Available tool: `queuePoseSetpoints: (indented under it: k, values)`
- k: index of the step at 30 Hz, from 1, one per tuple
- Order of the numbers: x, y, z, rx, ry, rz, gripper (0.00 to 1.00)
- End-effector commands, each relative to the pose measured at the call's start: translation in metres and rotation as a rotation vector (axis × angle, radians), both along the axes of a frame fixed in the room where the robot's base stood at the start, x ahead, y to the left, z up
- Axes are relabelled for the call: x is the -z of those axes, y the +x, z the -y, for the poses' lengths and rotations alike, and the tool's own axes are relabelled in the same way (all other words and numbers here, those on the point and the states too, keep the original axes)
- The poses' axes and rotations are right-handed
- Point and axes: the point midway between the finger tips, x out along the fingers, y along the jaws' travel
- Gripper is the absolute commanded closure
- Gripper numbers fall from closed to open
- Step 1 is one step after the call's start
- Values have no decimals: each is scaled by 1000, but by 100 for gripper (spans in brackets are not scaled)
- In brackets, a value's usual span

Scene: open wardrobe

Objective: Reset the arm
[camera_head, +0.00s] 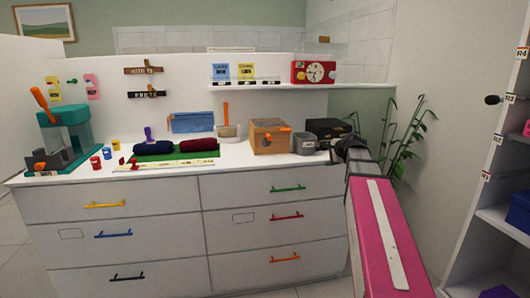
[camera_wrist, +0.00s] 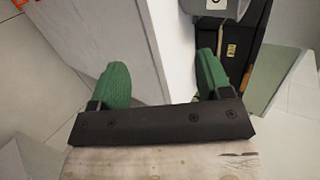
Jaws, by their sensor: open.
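My gripper shows in the wrist view (camera_wrist: 163,85) with two green fingers spread wide apart and nothing between them. A white cabinet edge lies beyond the gap between the fingers. In the head view my pink arm reaches forward at the right, and its dark end is beside the right end of the white dresser (camera_head: 170,190). The fingertips cannot be made out in the head view. A black case (camera_head: 328,128) is near the arm's end on the dresser top, and a dark case also shows past the right finger in the wrist view (camera_wrist: 240,50).
A grey mug (camera_head: 305,145) and a wooden box (camera_head: 269,137) stand close left of my arm's end. A plant (camera_head: 405,135) is just right of it. An open shelf unit (camera_head: 490,185) stands at the far right. Several drawers with coloured handles are shut.

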Motion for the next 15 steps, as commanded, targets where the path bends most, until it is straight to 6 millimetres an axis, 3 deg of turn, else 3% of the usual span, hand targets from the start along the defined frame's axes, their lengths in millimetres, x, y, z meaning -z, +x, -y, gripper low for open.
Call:
queuePoseSetpoints:
  k: [1,6,15]
  values:
    - [28,-13,-11,-47,-59,-37,29]
    - [108,-50,-37,-234,-274,-145,29]
    - [229,-138,-73,-628,-601,-334,29]
